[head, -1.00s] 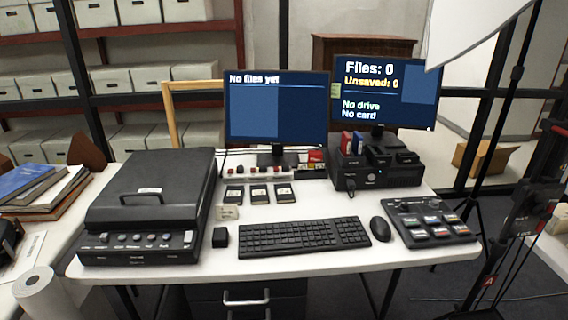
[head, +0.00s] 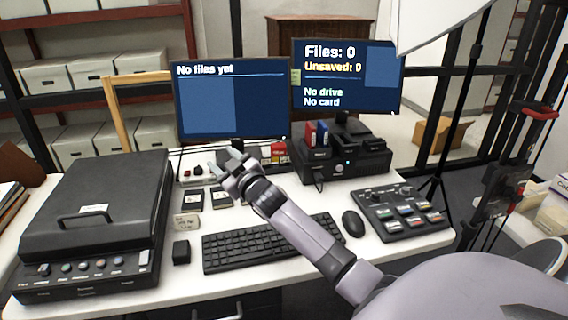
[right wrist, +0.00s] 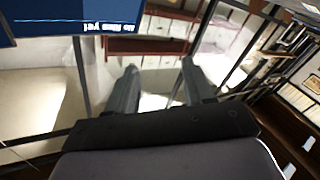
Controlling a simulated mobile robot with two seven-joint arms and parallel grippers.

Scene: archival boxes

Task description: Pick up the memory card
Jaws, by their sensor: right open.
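Two flat black cards with pale labels lie on the white desk, a left one (head: 191,199) and a right one (head: 222,198). I cannot tell whether either is the memory card. A third such card, seen earlier, is now hidden behind my right arm. My right gripper (head: 224,161) is above the back of the desk, beyond the cards and in front of the left monitor (head: 232,105). In the right wrist view its two fingers (right wrist: 158,72) are apart, with nothing between them. My left gripper is not in view.
The keyboard (head: 262,243) lies under my right forearm. A black scanner (head: 98,215) stands at left, a small black block (head: 181,250) beside the keyboard. A black dock (head: 345,162), a mouse (head: 353,223) and a button panel (head: 405,212) occupy the right side.

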